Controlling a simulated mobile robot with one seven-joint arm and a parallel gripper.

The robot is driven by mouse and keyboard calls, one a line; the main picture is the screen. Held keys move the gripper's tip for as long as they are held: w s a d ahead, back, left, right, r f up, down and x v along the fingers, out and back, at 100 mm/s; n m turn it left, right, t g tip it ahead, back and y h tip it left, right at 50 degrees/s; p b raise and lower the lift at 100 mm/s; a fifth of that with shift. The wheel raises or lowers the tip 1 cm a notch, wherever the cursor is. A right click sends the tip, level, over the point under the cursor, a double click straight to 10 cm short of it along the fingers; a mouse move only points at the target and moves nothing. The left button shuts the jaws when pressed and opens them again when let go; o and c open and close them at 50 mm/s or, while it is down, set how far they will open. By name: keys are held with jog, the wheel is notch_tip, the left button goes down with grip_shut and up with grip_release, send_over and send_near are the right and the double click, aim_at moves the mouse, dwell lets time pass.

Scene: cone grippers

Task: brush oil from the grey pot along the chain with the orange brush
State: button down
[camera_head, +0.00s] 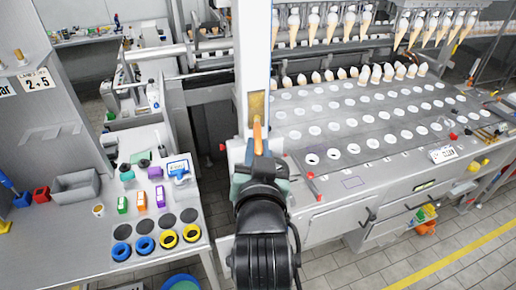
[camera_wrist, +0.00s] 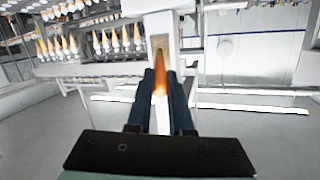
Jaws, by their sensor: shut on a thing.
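My gripper (camera_head: 257,150) is shut on the orange brush (camera_head: 257,136), which points away from me toward a tall white column. In the wrist view the brush (camera_wrist: 160,82) sits between the two dark fingers (camera_wrist: 161,100). Its far tip overlaps a brassy, framed opening (camera_head: 256,104) in the column face, which also shows in the wrist view (camera_wrist: 159,45). I cannot tell whether the tip touches it. No chain links can be made out there. A small pale pot (camera_head: 98,210) with brown contents stands on the left bench; it may be the grey pot.
The left bench (camera_head: 160,232) holds a grey bin (camera_head: 75,187), small boxes, bottles and coloured rings. To the right is a machine deck (camera_head: 380,130) with rows of holes, with cones hanging above. A red-handled tool (camera_head: 313,187) lies at its near edge.

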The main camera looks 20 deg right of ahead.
jog(key=shift+r+p, duration=2.6)
jog(key=shift+r, duration=0.55)
notch_tip(320, 180, down, 9)
jog(key=b, duration=0.7)
jog(key=shift+f, duration=0.1)
jog(key=s, duration=0.6)
jog(key=shift+d, duration=0.1)
jog(key=s, duration=0.3)
jog(key=shift+w, duration=0.15)
